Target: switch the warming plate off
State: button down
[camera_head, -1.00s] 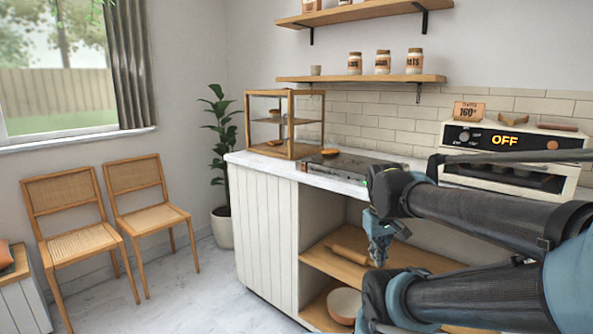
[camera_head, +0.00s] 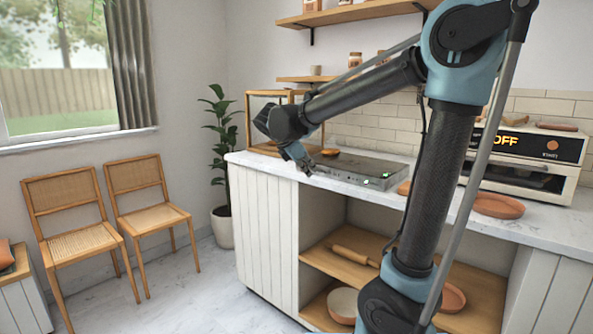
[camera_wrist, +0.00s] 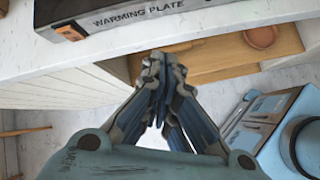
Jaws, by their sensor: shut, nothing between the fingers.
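The warming plate (camera_head: 350,168) is a flat grey unit on the white counter, with a small bun-like item (camera_head: 330,152) at its back left. In the wrist view its front panel (camera_wrist: 215,17) reads "WARMING PLATE". An orange and dark switch-like part (camera_wrist: 70,32) sits at the panel's left end; its position is too small to tell. My gripper (camera_head: 308,171) is at the counter's front edge, near the plate's left front corner. In the wrist view the gripper (camera_wrist: 165,62) is shut and empty, apart from the panel.
A wood-framed display case (camera_head: 263,112) stands behind at left. An oven (camera_head: 530,155) reading "OFF" and a terracotta plate (camera_head: 498,205) are at right. The open shelf (camera_head: 345,262) below holds a rolling pin (camera_head: 355,254).

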jog(key=w+a+r+n+t, duration=0.2)
jog(key=a+n, duration=0.3)
jog(key=a, duration=0.7)
jog(key=shift+w+a+r, duration=0.15)
jog(key=shift+w, duration=0.45)
jog(key=x, duration=0.4)
jog(key=r+x, duration=0.1)
jog(key=x, duration=0.3)
jog(key=w+d+r+x, duration=0.1)
jog(key=x, duration=0.3)
jog(key=shift+d, duration=0.1)
jog(key=shift+w+d, duration=0.3)
jog(key=shift+w, duration=0.2)
jog(key=shift+a, duration=0.15)
